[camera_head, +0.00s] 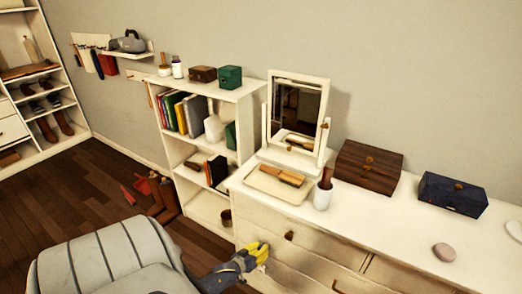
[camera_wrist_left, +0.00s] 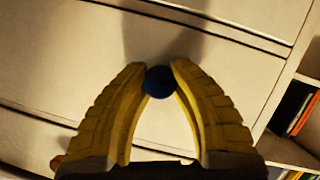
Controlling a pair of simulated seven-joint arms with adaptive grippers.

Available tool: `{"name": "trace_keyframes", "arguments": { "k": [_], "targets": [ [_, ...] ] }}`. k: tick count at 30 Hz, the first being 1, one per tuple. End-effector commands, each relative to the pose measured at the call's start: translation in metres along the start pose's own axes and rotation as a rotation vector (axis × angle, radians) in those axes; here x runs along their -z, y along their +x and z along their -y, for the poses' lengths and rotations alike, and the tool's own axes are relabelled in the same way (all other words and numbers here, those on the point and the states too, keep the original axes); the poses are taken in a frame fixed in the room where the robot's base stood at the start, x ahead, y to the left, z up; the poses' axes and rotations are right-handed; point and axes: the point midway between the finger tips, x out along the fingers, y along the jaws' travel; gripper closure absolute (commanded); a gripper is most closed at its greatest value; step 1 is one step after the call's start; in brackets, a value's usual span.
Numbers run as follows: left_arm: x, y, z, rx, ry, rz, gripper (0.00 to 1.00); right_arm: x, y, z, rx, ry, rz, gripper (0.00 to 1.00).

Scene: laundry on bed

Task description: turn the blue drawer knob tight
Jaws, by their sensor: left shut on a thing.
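The blue drawer knob (camera_wrist_left: 159,82) sits on a pale drawer front of the dresser (camera_head: 335,215). In the left wrist view the two yellow fingertips of my left gripper (camera_wrist_left: 159,72) close on the knob from both sides. In the head view my left gripper (camera_head: 258,254) is at the left end of the dresser front, and its fingers hide the knob there. My right gripper is in neither view.
Other drawers have brown knobs (camera_head: 289,236). On the dresser top are a mirror (camera_head: 297,112), a tray (camera_head: 262,185), a white cup (camera_head: 322,197), a brown box (camera_head: 368,168) and a dark blue box (camera_head: 452,194). A bookshelf (camera_head: 208,205) stands directly left of the dresser.

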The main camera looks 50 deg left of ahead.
Motion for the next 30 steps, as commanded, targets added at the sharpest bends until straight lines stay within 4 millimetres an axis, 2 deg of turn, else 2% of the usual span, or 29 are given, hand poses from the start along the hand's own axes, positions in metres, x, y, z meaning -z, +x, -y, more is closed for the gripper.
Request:
{"name": "trace_keyframes", "arguments": {
  "k": [11, 30],
  "targets": [
    [0.0038, 0.0012, -0.0018, 0.069, 0.161, -0.008, 1.0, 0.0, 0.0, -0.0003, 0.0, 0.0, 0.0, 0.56],
    [0.0039, 0.0022, -0.0038, 0.304, 0.716, -0.01, 1.0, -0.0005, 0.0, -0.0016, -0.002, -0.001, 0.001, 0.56]
  ]
}}
